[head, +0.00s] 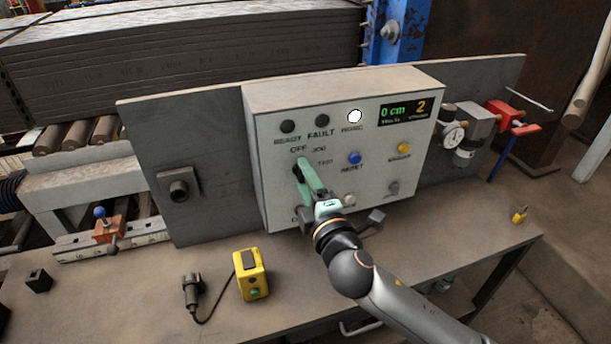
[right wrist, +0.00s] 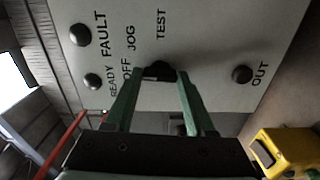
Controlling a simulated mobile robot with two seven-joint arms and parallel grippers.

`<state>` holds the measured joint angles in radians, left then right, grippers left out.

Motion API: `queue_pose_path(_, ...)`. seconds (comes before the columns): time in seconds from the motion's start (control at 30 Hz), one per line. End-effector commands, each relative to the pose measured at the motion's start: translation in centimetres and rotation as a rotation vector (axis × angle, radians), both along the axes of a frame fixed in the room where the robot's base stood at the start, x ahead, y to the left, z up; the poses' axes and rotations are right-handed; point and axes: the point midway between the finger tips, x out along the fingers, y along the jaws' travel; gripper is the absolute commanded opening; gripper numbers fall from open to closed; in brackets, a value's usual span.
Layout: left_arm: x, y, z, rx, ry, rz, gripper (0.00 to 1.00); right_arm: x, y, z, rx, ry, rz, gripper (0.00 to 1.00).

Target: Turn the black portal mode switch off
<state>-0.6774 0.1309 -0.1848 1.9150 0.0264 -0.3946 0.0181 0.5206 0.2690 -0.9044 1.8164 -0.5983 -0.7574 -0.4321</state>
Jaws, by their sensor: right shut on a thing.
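The black mode switch (right wrist: 159,69) sits on the light grey control box (head: 262,150), beside the OFF, JOG and TEST labels. In the right wrist view its knob is between the two green fingertips of my right gripper (head: 304,172). The gripper is shut on it. In the head view the fingers and hand cover most of the switch, so I cannot tell which label it points to. My left gripper is in neither view.
The box also carries a lit white lamp (head: 355,116), a display (head: 404,110), a blue button (head: 354,158) and a yellow button (head: 404,148). A yellow pendant box (head: 250,275) and a black plug (head: 192,290) lie on the bench, left of my right arm.

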Motion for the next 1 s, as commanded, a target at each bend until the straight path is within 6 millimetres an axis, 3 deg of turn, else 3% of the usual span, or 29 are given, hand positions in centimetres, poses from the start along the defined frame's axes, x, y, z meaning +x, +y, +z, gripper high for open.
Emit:
queue_pose_path(0.7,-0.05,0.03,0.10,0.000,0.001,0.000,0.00,0.01,0.00,-0.03,-0.077,-0.025,0.000,0.00)
queue_pose_path(0.73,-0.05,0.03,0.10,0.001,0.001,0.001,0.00,0.01,0.00,-0.03,-0.077,-0.025,0.000,0.56)
queue_pose_path(1.0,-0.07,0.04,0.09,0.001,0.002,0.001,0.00,0.01,-0.01,-0.02,-0.075,-0.024,0.000,0.85)
